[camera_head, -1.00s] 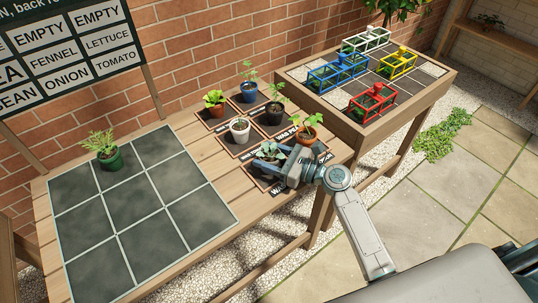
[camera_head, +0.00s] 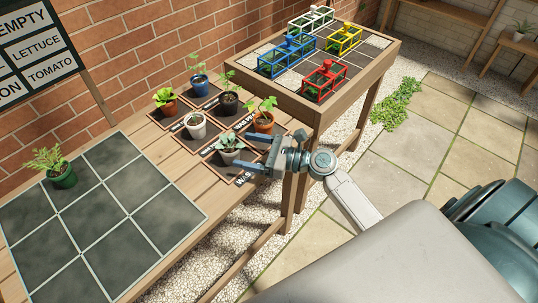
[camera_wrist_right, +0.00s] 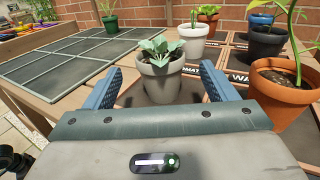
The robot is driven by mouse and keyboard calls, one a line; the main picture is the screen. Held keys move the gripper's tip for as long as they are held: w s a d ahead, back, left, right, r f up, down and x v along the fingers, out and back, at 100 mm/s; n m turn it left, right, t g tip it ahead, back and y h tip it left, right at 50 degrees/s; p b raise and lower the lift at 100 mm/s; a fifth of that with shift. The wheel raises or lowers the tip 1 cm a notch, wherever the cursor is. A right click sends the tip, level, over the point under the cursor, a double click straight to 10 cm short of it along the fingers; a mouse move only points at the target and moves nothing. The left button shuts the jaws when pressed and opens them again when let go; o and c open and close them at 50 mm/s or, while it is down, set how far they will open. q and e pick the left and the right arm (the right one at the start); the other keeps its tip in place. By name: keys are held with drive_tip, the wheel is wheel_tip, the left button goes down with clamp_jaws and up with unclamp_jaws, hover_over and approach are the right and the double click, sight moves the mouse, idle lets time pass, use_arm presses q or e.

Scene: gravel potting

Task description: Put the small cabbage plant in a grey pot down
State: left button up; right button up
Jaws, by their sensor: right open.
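The small cabbage plant has grey-green leaves and sits in a grey pot (camera_head: 229,157). The pot stands upright on a dark square mat at the near end of the group of pots on the wooden table. My right gripper (camera_head: 244,153) is open and empty, just to the right of the pot. In the right wrist view the grey pot (camera_wrist_right: 160,82) stands ahead, between the two spread blue fingers (camera_wrist_right: 162,70), with a gap on each side. My left gripper is in neither view.
A terracotta pot (camera_head: 263,123) stands close behind, and a white pot (camera_head: 196,127) is beside it. Several other potted plants share the mats. A dark tiled panel (camera_head: 120,215) covers the table's left. A raised bench (camera_head: 318,105) with coloured wire frames stands at the back right.

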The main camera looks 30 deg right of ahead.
drive_tip(key=b+v, duration=0.1)
drive_tip(key=v, duration=0.3)
drive_tip(key=shift+s+f, duration=0.1)
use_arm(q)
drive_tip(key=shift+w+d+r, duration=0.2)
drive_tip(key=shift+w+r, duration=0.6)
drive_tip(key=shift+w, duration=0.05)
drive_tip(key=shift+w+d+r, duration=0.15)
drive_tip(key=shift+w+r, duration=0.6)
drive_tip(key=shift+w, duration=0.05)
use_arm(e)
drive_tip(key=shift+v, duration=0.95)
